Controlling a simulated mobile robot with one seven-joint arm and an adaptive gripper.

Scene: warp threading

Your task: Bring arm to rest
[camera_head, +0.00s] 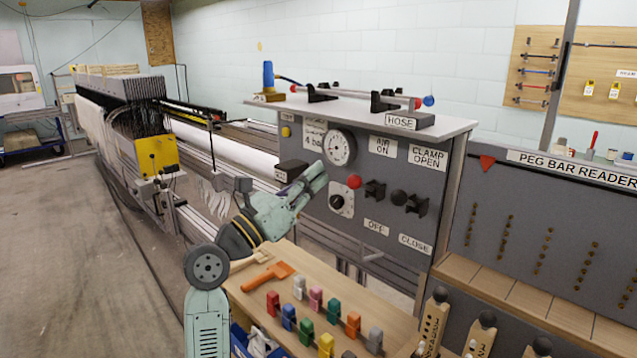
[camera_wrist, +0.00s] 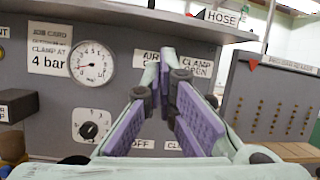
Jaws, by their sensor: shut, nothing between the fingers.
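My arm (camera_head: 262,222) rises from the lower middle of the head view and reaches up and right over the wooden bench. My gripper (camera_head: 319,172) is at its end, in front of the grey control panel (camera_head: 318,216), below the round gauge and left of the red button (camera_head: 354,182). In the wrist view my gripper (camera_wrist: 166,72) has its purple-padded fingers together with nothing held. They point at the panel and cover part of its AIR ON and CLAMP OPEN labels. I cannot tell how far the fingertips are from the panel.
The panel carries a gauge (camera_head: 339,148), a dial (camera_head: 342,204) and black knobs (camera_head: 375,190). Below, the bench (camera_head: 250,305) holds several coloured clips and an orange tool (camera_head: 267,276). The loom (camera_head: 120,130) stands left; a peg bar reader (camera_head: 545,220) stands right. Floor at far left is clear.

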